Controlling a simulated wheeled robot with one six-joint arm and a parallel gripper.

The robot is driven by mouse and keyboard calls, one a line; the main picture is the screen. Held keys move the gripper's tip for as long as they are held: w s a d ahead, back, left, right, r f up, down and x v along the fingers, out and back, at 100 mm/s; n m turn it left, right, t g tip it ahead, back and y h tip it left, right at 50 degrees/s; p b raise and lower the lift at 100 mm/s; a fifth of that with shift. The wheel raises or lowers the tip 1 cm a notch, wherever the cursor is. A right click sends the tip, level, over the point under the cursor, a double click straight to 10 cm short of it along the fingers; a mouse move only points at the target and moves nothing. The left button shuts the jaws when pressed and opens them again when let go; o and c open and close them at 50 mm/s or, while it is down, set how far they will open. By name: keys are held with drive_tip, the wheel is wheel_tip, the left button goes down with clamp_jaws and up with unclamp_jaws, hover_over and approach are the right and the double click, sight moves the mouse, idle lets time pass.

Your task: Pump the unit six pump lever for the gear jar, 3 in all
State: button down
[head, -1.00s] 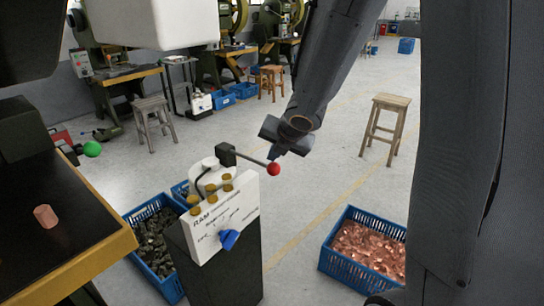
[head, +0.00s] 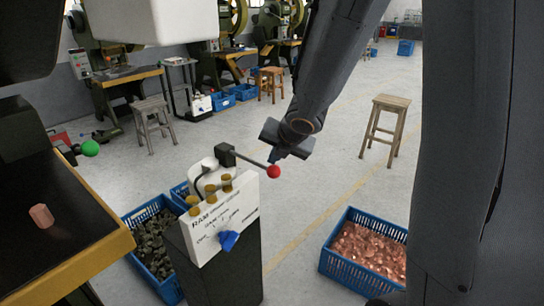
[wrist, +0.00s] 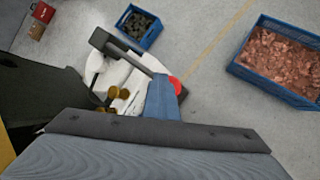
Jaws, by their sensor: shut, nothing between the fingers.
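The pump lever (head: 250,160) is a dark rod with a red ball (head: 273,171) at its end. It sticks out to the right from the top of a unit with a white panel (head: 222,220), a blue knob (head: 229,240) and brass fittings, on a dark pedestal. In the wrist view the red ball (wrist: 175,85) is partly hidden behind my gripper. My gripper (head: 275,160) is shut and empty, its tip right at the ball from above; I cannot tell whether they touch. A jar (head: 202,172), whitish, stands behind the panel; its label is not readable.
A blue crate of copper pieces (head: 327,262) stands on the floor at right, and another crate of dark pieces (head: 167,289) at left. A press table (head: 95,252) with a copper slug (head: 41,216) is at far left. A stool (head: 393,102) stands behind on open floor.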

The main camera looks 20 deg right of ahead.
drive_tip(key=shift+s+d+f+b, duration=0.1)
drive_tip(key=shift+f+b, duration=0.55)
drive_tip(key=shift+s+d+f+b, duration=0.1)
drive_tip(key=shift+f+b, duration=0.55)
idle(1.3)
drive_tip(key=shift+r, duration=0.15)
idle(0.4)
drive_tip(key=shift+w+a+r+p, duration=0.15)
drive_tip(key=shift+r+p, duration=1)
drive_tip(key=shift+p, duration=0.1)
drive_tip(key=shift+w+a+r+p, duration=0.1)
drive_tip(key=shift+w+r+p, duration=0.1)
drive_tip(key=shift+r+p, duration=1.05)
drive_tip(key=shift+w+a+r+p, duration=0.15)
drive_tip(key=shift+r+p, duration=0.95)
drive_tip(key=shift+p, duration=0.2)
drive_tip(key=shift+r, duration=0.1)
drive_tip(key=r+p, duration=0.4)
drive_tip(key=p, duration=0.1)
drive_tip(key=shift+w+a+r, duration=0.2)
drive_tip(key=shift+w+r, duration=0.1)
drive_tip(key=shift+r, duration=0.05)
